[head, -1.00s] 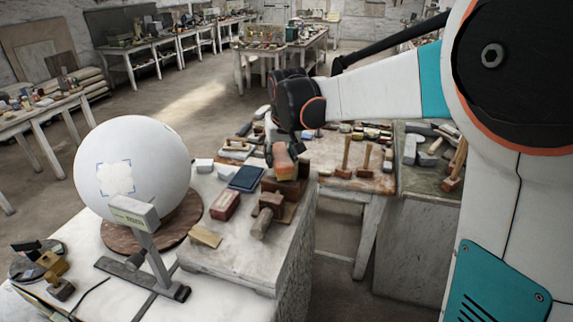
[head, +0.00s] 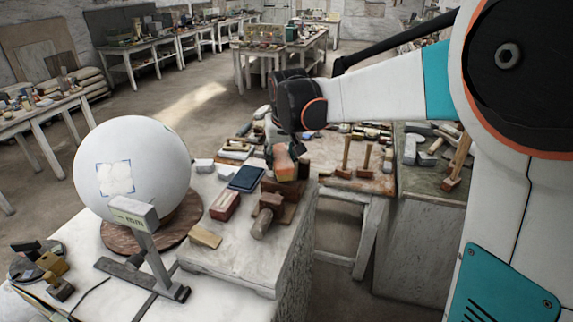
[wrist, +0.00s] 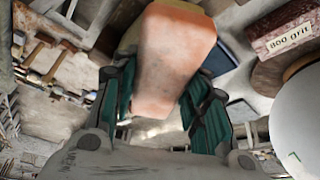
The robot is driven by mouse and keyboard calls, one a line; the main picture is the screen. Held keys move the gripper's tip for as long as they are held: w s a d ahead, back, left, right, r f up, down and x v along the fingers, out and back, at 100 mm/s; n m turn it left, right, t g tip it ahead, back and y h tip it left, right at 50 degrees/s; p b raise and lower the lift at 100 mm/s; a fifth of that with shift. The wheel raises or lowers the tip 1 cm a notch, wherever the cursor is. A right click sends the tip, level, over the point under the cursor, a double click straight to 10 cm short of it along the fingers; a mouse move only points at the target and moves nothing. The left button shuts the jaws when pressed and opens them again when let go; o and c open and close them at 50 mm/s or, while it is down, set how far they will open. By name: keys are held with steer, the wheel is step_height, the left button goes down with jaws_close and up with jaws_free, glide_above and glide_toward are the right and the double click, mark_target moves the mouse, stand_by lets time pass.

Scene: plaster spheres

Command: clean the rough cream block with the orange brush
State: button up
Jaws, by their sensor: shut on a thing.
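My gripper (wrist: 165,98) is shut on an orange, block-shaped thing (wrist: 172,62), which I take to be the orange brush. It fills the space between the teal fingers in the wrist view. A cream part (wrist: 130,40) shows behind it; I cannot tell whether it belongs to the brush. In the head view the orange brush (head: 283,163) is under my gripper, above the dark wooden pieces on the bench. A pale cream block (head: 205,236) lies flat near the bench's front edge, apart from my gripper; I cannot tell if it is the rough one.
A big white sphere (head: 130,165) sits on a round brown base (head: 118,237) at left. A grey metal stand (head: 147,242) is in front. A red-brown block (head: 224,205), marked "800 grit" in the wrist view (wrist: 285,38), and a dark blue pad (head: 247,178) lie nearby.

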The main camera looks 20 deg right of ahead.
steer(key=shift+s+a, duration=0.1)
steer(key=shift+s, duration=0.95)
steer(key=shift+w, duration=0.1)
steer(key=shift+w+d, duration=0.2)
steer(key=shift+w, duration=2)
steer(key=shift+s, duration=0.1)
steer(key=shift+s+a+r+p, duration=0.1)
steer(key=shift+s+r+p, duration=0.1)
steer(key=shift+s+r, duration=0.25)
steer(key=shift+s+r+p, duration=0.15)
steer(key=shift+s+r, duration=0.1)
steer(key=shift+s, duration=0.35)
